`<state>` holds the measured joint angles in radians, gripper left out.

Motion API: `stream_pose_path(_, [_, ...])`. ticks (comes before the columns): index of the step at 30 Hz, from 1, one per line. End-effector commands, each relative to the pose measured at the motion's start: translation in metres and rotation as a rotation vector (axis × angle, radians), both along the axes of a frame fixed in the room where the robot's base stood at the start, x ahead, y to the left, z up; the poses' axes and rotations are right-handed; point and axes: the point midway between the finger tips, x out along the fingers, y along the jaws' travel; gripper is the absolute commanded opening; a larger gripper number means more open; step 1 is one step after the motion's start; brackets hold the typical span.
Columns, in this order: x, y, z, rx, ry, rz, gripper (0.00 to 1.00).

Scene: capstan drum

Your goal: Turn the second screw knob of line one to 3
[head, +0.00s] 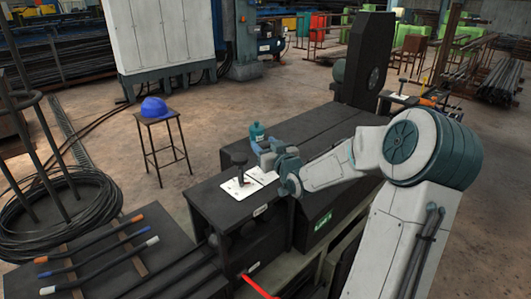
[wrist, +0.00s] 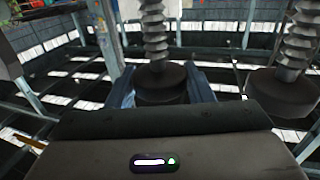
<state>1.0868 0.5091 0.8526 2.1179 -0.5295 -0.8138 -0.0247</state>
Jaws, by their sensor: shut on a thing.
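In the wrist view, a dark round screw knob (wrist: 160,82) with a ribbed grey stem stands between the two blue fingers of my gripper (wrist: 161,90). My gripper is shut on this knob. A second dark knob (wrist: 283,95) with the same ribbed stem is to the right, apart from the fingers. In the head view, my gripper (head: 267,153) is over the dark bench, and the knob it holds is mostly hidden by it. The free dark knob (head: 239,160) stands on a white plate (head: 231,188) to its left. No scale marks can be read.
The dark bench (head: 205,197) carries the plates. A stool with a blue cap (head: 155,107) stands at left. Coloured-ended rods (head: 105,245) lie front left. A red bar (head: 258,286) is below the bench.

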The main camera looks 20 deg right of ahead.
Motion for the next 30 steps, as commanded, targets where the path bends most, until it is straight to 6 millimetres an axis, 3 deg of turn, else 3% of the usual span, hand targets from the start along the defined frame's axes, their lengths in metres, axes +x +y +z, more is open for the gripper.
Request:
stream_pose_path(19, [-0.0012, -0.0008, -0.0001, 0.002, -0.001, -0.111, 0.24])
stream_pose_path(20, [-0.0012, -0.0007, -0.0001, 0.002, -0.001, -0.111, 0.5])
stream_pose_path(22, [-0.0012, -0.0007, -0.0001, 0.002, -0.001, -0.11, 0.67])
stream_pose_path(30, [-0.0013, -0.0004, 0.0003, 0.001, -0.002, -0.109, 0.67])
